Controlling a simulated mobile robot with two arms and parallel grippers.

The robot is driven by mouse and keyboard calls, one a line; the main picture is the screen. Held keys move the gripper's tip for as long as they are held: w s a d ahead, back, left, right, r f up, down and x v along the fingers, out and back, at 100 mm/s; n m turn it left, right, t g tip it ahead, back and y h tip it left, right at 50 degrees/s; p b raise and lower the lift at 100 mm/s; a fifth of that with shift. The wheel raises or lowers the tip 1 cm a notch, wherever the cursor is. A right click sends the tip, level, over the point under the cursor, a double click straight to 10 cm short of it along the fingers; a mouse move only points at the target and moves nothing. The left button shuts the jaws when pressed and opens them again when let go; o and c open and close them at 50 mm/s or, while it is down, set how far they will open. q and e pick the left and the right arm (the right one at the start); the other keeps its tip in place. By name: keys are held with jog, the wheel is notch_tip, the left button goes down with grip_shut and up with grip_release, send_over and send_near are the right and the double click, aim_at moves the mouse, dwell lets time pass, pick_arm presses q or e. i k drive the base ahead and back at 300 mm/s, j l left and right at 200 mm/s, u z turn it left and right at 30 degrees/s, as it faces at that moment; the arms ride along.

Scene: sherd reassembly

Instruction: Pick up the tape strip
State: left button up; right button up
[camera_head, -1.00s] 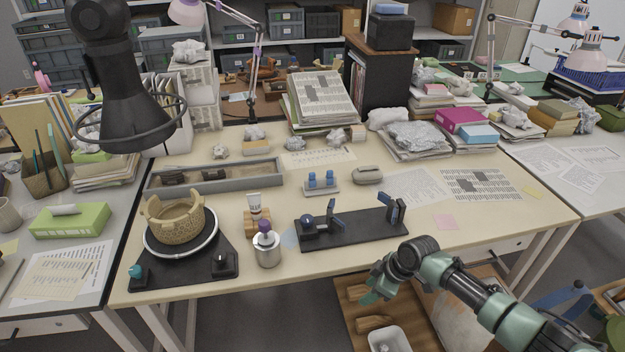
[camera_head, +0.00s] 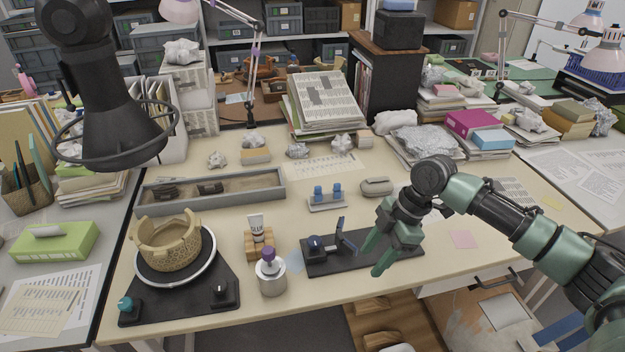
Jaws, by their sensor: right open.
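A black tape stand (camera_head: 322,262) lies on the front of the table, with a dark blue roll-like part at its left and a blue upright post (camera_head: 341,232) beside it. I cannot make out a separate tape strip on it; the right end of the stand is partly hidden by my right gripper. My right gripper (camera_head: 370,262) is open and empty, with its green fingers over the right half of the stand, pointing down and to the left. My left gripper is not in view.
Left of the stand are a metal jar (camera_head: 271,278) with a purple top, a tube in a wooden block (camera_head: 258,242), and a pottery bowl (camera_head: 170,247) on a turntable. A black ringed fixture (camera_head: 115,125) hangs at upper left. A pink note (camera_head: 462,240) lies on clear tabletop at right.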

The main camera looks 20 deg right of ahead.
aim_at(318, 189)
jog(key=i, duration=1.1)
